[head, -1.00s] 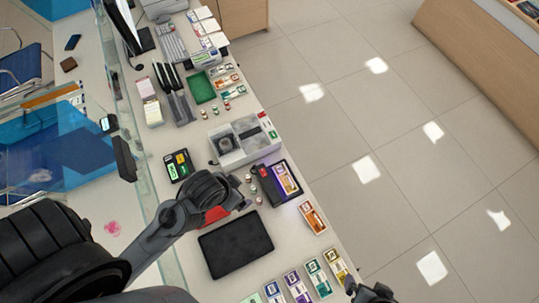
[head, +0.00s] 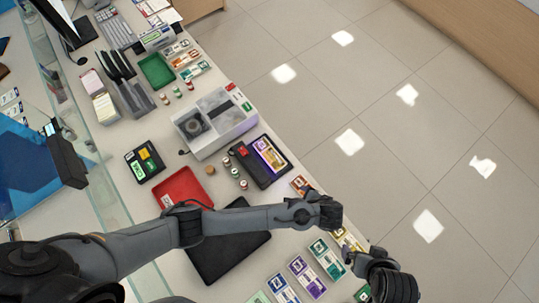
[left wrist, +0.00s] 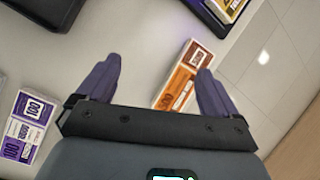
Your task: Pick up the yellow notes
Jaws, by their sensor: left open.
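The yellow notes (head: 343,237) lie at the counter's right edge in the head view, partly hidden between my two grippers. I cannot make them out in the left wrist view. My left gripper (head: 329,212) hangs over the counter just beyond them. In the left wrist view the left gripper (left wrist: 156,85) is open and empty, with orange-brown notes (left wrist: 184,74) below its fingers, nearer the right finger.
Purple notes (head: 307,277), green notes (head: 327,257) and blue notes (head: 283,289) lie in a row nearby. A black mat (head: 217,262) is under my left arm. A red tray (head: 183,187) and a dark note device (head: 264,160) stand farther back. Floor lies past the counter edge.

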